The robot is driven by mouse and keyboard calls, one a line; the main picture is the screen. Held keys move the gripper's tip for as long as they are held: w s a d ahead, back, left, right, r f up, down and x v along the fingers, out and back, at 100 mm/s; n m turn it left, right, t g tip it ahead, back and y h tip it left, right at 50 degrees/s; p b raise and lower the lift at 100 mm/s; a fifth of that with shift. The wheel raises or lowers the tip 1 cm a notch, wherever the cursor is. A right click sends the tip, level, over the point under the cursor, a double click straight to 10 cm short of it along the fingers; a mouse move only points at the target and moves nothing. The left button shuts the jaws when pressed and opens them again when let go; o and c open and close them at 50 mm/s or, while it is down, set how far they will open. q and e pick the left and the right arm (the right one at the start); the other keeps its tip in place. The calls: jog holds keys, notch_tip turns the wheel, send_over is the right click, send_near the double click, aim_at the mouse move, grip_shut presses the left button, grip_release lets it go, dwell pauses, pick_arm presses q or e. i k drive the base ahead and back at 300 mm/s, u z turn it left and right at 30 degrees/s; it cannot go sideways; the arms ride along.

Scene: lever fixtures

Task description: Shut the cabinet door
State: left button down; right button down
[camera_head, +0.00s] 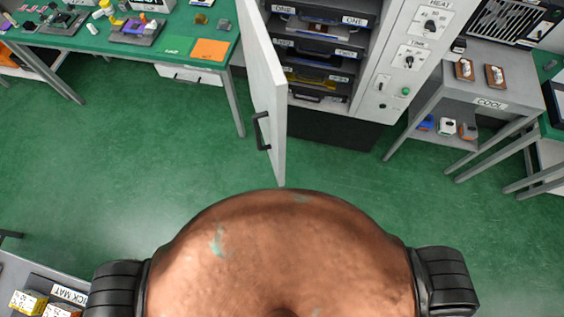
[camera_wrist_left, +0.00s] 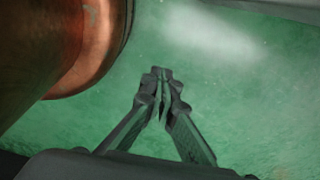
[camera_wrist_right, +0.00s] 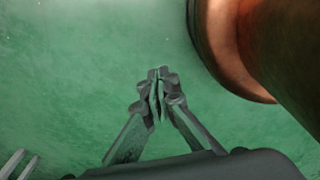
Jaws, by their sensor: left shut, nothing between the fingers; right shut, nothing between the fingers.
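The cabinet (camera_head: 385,75) stands at the top middle of the head view. Its light grey door (camera_head: 266,85) is swung wide open toward me, hinged on the cabinet's left side. A black handle (camera_head: 262,131) sits on the door's left face near its free end. Shelves inside hold several trays (camera_head: 318,50). My left gripper (camera_wrist_left: 161,78) is shut and empty above bare green floor in the left wrist view. My right gripper (camera_wrist_right: 160,78) is shut and empty above the floor in the right wrist view. Neither gripper shows in the head view; both are away from the door.
A green-topped bench (camera_head: 110,42) with small parts is left of the door. A grey stand (camera_head: 470,75) labelled COOL is right of the cabinet. A low unit with boxes (camera_head: 30,301) is at the bottom left. Green floor (camera_head: 150,140) before the door is clear.

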aim_at(269, 83)
jog(key=k, duration=1.1)
jog(key=u, duration=1.15)
